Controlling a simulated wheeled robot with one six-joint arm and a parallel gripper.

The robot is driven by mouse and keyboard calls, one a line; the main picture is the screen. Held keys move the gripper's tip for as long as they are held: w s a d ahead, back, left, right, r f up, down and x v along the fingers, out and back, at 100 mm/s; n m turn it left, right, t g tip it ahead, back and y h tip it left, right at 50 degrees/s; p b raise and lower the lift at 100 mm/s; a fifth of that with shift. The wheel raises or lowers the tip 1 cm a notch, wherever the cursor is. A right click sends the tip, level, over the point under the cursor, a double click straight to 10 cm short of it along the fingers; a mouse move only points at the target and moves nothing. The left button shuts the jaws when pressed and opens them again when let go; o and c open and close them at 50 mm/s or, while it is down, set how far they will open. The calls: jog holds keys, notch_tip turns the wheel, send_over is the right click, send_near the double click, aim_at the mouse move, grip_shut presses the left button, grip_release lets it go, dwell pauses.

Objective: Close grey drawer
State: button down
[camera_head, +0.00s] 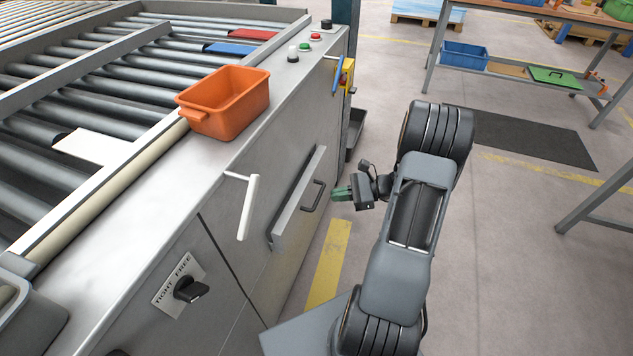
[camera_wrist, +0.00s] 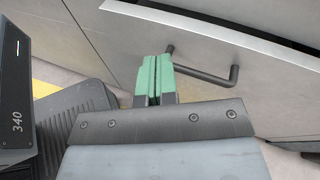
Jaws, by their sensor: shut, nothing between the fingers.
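The grey drawer (camera_head: 292,212) is in the side of the long grey machine and stands out a little from it, so it is slightly open. Its dark bar handle (camera_head: 314,196) is on the front face. In the wrist view the drawer front (camera_wrist: 230,46) fills the upper right, with its handle (camera_wrist: 215,75) across the middle. My gripper (camera_head: 338,193) is to the right of the handle, its green fingers pointing at the drawer. In the wrist view the shut, empty fingers (camera_wrist: 155,72) appear close to the handle's left end; I cannot tell whether they touch.
A white lever handle (camera_head: 247,207) hangs left of the drawer. An orange bin (camera_head: 226,101) sits on the machine's top edge. A black rotary knob (camera_head: 190,289) is on the lower panel. Open floor (camera_head: 515,240) lies to the right, with a workbench beyond.

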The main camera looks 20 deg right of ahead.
jog(key=d+f+m+t, duration=0.4)
jog(key=d+m+t, duration=0.2)
jog(key=d, duration=0.1)
jog(key=h+b, duration=0.1)
send_near(309, 181)
jog(key=x, duration=0.7)
jog(key=shift+w+a, duration=0.15)
jog(key=shift+a, duration=0.1)
jog(key=shift+w, duration=0.1)
